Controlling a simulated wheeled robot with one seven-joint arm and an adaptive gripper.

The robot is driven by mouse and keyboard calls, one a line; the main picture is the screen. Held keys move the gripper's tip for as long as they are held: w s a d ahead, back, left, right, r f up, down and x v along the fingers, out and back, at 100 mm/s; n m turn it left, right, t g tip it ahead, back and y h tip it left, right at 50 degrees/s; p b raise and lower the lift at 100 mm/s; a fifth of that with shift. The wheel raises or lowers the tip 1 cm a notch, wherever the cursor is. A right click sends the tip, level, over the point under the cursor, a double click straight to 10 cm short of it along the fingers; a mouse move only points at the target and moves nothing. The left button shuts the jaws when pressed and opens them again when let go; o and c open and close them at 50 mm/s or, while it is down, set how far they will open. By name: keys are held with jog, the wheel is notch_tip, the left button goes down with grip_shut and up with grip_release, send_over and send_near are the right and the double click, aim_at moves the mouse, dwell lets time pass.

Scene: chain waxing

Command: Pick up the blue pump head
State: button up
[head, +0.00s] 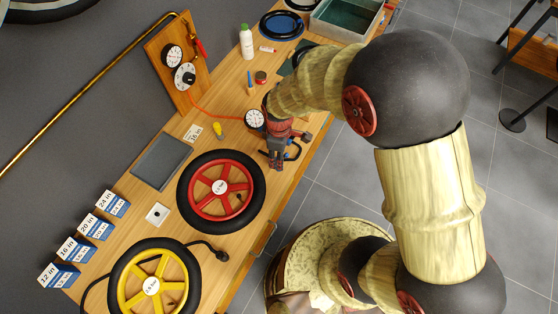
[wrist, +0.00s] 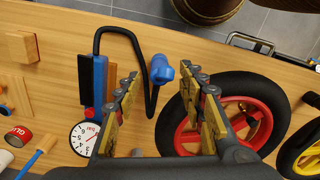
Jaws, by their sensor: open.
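The blue pump head (wrist: 160,70) shows in the wrist view at the end of a black hose (wrist: 133,38), over the wooden bench. The hose loops from a blue and black pump body (wrist: 100,78) at the left. My gripper (wrist: 163,84) is open and empty. In the wrist view the pump head appears between and just beyond its two fingertips; I cannot tell the exact height gap. In the head view my gripper (head: 277,162) points down near the bench's right edge, with a bit of blue (head: 292,152) beside it and the rest hidden.
A red-rimmed wheel (head: 221,188) lies close to my gripper, and a yellow-rimmed wheel (head: 152,284) lies farther along. A round gauge (head: 255,119) is on the other side. A grey pad (head: 161,162) and several size boxes (head: 113,203) line the wall side.

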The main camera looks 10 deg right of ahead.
notch_tip(320, 180, down, 3)
jog(key=c, duration=0.3)
jog(key=shift+r, duration=0.1)
grip_shut()
dwell(0.4)
